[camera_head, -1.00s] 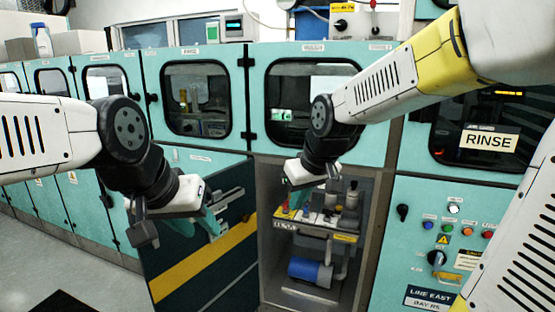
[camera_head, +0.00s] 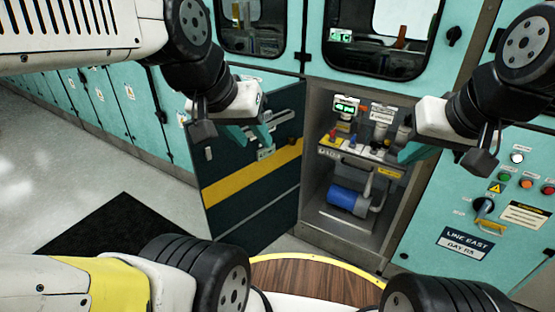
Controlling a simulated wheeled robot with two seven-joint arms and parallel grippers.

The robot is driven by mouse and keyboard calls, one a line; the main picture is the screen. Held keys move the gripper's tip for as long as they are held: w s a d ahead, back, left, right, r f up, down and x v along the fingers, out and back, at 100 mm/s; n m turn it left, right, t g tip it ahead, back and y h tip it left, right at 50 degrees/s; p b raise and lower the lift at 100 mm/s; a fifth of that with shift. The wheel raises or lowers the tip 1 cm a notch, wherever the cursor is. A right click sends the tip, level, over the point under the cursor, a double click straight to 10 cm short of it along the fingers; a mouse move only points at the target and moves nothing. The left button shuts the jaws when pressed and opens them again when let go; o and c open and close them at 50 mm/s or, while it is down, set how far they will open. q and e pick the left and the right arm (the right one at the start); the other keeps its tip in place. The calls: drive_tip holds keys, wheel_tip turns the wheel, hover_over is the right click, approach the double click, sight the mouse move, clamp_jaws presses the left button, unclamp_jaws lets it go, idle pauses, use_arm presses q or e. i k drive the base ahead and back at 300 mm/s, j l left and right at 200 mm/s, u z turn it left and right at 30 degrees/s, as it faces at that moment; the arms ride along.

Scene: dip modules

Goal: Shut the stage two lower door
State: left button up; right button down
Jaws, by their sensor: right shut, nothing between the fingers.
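The stage two lower door (camera_head: 233,195) stands open, its dark inner face with a yellow stripe turned toward me. Its right edge meets the left side of the open compartment (camera_head: 345,228). My right gripper (camera_head: 408,152) is shut and empty, in front of the compartment's upper right side.
Inside the compartment are a blue motor (camera_head: 347,200), pipes and small fittings. A control panel (camera_head: 500,200) with knobs and lights is on the right. A black mat (camera_head: 110,230) lies on the floor at left. My round wooden base top is at the bottom.

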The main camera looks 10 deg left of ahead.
sight(251, 199)
drive_tip(key=i+j+z, duration=0.25)
drive_tip(key=j, duration=0.25)
drive_tip(key=j+z, duration=0.2)
drive_tip(key=j, duration=0.3)
drive_tip(key=j+z, duration=0.25)
drive_tip(key=j, duration=0.25)
drive_tip(key=j+z, duration=0.2)
drive_tip(key=j, duration=0.35)
drive_tip(key=j+z, duration=0.25)
drive_tip(key=j, duration=0.3)
drive_tip(key=j+z, duration=0.2)
drive_tip(key=j, duration=0.35)
drive_tip(key=k+j+z, duration=0.25)
drive_tip(key=j, duration=0.25)
drive_tip(key=k+j+z, duration=0.2)
drive_tip(key=j, duration=0.3)
drive_tip(key=i+j+z, duration=0.1)
drive_tip(key=j+z, duration=0.25)
drive_tip(key=j, duration=0.25)
